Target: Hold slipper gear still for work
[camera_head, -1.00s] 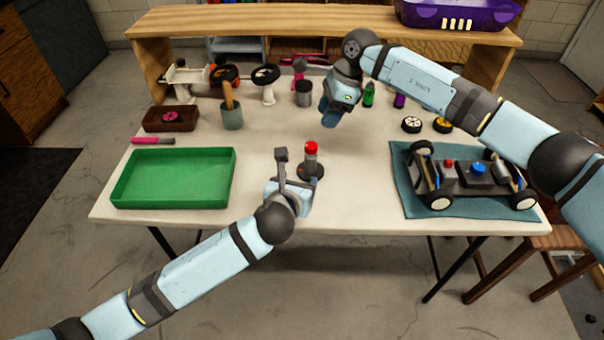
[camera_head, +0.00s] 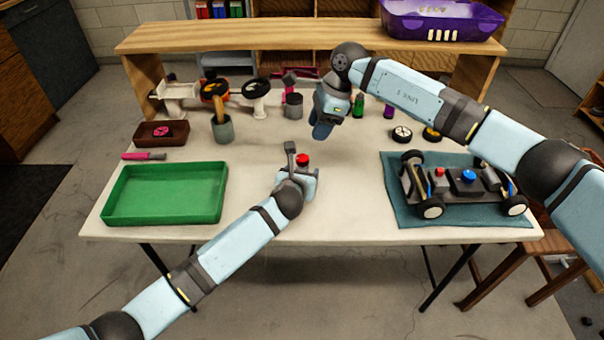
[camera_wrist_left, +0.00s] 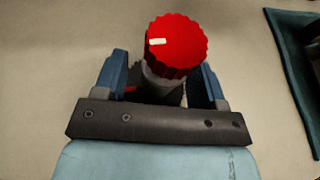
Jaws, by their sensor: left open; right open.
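A red ridged piece with a small white mark, which looks like the slipper gear (camera_head: 302,159), sits upright on a grey post near the table's middle. It is large in the left wrist view (camera_wrist_left: 177,46). My left gripper (camera_head: 303,162) is open, with its blue fingers (camera_wrist_left: 163,80) on either side of the grey post below the red top. I cannot tell whether the fingers touch the post. The post's lower part and base are mostly hidden by my gripper. My right gripper (camera_head: 322,130) is open and empty, farther back above the table.
A green tray (camera_head: 165,218) lies at the left and a car chassis (camera_head: 455,185) stands on a teal mat (camera_head: 400,212) at the right. Several tools and a cup (camera_head: 222,128) stand behind. The table's middle right is clear.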

